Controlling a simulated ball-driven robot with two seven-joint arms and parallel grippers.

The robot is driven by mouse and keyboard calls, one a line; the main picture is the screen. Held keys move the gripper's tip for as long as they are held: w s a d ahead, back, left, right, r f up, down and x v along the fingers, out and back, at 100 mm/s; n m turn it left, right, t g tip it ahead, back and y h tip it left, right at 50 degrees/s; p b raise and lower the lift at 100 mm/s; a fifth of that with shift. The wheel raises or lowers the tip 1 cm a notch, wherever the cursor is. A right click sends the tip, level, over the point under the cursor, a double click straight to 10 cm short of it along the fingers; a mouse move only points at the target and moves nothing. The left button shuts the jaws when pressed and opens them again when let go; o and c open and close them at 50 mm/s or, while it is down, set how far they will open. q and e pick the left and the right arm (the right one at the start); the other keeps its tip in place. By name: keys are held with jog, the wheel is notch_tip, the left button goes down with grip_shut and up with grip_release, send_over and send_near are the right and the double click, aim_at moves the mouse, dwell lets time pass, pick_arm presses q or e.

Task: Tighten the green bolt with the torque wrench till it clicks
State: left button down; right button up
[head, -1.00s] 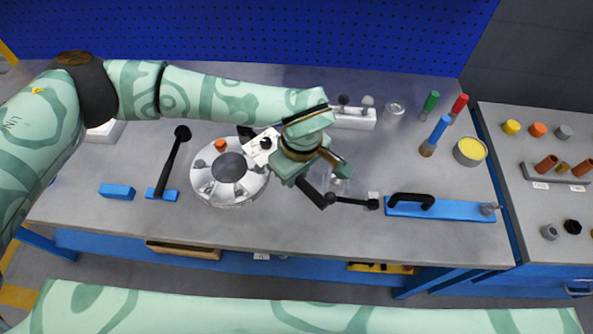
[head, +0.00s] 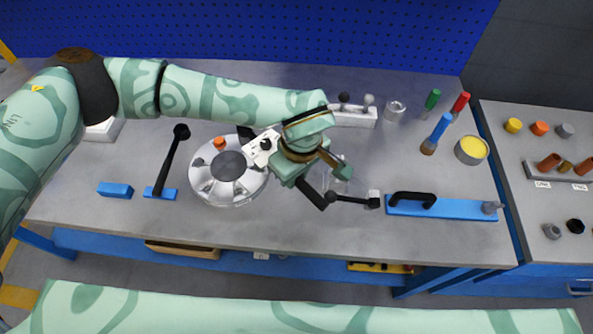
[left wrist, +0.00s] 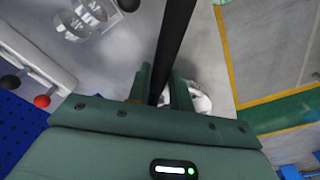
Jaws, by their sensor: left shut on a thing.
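My left gripper (head: 326,183) is over the bench, just right of the round silver flanged shell (head: 207,190). In the left wrist view it (left wrist: 165,88) is shut on a long black shaft (left wrist: 175,40), which looks like the torque wrench's. A dark bar (head: 313,194) shows below the gripper in the head view. My right gripper is out of view.
A black lever tool (head: 172,160) stands on a blue base at left. A blue plate with a black handle (head: 411,200) lies at right. Behind it stand green (head: 432,100), red and blue cylinders and a yellow-topped can (head: 471,151). The front bench strip is clear.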

pick_arm(q)
jog(key=shift+f+b, duration=0.5)
jog(key=shift+f, duration=0.25)
jog(key=shift+a, duration=0.1)
jog(key=s+a+m+p, duration=0.3)
jog(key=s+a+m, duration=0.1)
jog(key=a, duration=0.3)
jog(key=shift+s+a+f+m, duration=0.2)
jog(key=shift+s+m, duration=0.1)
jog(key=shift+m, duration=0.5)
dwell(0.6)
jog(key=shift+d, duration=0.15)
jog(key=shift+w+d+n, duration=0.3)
jog(key=shift+d+n, duration=0.3)
jog(key=shift+d, duration=0.15)
jog(key=shift+r, duration=0.15)
